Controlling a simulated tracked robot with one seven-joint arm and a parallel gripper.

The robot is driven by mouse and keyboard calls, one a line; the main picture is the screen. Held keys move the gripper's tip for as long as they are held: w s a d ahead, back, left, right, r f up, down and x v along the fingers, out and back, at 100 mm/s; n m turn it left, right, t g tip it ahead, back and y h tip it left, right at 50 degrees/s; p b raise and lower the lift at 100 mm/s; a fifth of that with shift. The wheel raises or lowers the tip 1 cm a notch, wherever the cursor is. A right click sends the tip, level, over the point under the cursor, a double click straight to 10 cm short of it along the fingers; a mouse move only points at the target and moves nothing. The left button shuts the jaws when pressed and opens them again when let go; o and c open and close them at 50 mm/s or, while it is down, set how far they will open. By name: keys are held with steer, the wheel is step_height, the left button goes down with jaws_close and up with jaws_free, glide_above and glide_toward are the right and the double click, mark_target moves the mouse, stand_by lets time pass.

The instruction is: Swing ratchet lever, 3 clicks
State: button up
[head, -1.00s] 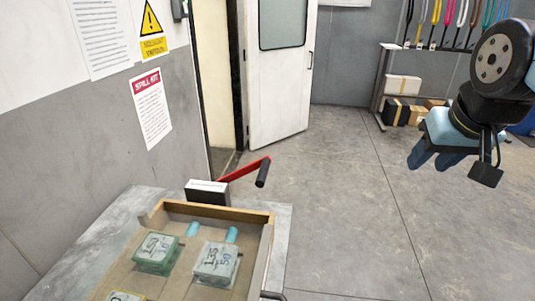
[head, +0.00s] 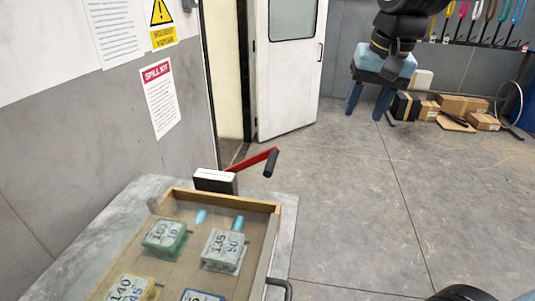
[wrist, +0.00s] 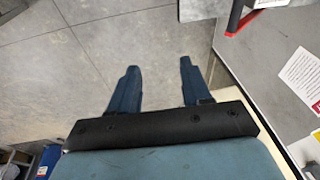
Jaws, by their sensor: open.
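The ratchet lever is a red arm (head: 250,159) with a black grip (head: 271,163) at its end. It rises to the right from a dark block with a white top (head: 214,181) at the far edge of the grey bench. My gripper (head: 367,118) hangs in the air to the upper right of the lever, apart from it, with its two blue fingers spread and empty. In the wrist view the open fingers (wrist: 158,75) point over bare floor. Part of the red arm (wrist: 243,22) shows there at the top right.
A wooden tray (head: 278,222) on the bench (head: 110,215) holds several labelled blocks. A wall with posted sheets stands at left, a white door (head: 290,80) behind. Cardboard boxes (head: 460,106) lie at the back right. The floor between is clear.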

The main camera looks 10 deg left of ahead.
steer(key=w+a+g, duration=0.1)
steer(key=w+a, duration=0.2)
steer(key=a, duration=0.6)
steer(key=g+h, duration=0.1)
steer(key=h, duration=0.1)
glide_toward(269, 160)
steer(key=shift+m, duration=0.3)
steer(key=f, duration=0.8)
steer(key=shift+w+d+f, duration=0.2)
steer(key=shift+w+d, duration=0.05)
steer(key=shift+d, duration=0.15)
steer(key=shift+c, duration=0.4)
steer(key=c, duration=0.7)
jaws_close()
steer(key=shift+s+a, duration=0.1)
steer(key=shift+a, duration=0.05)
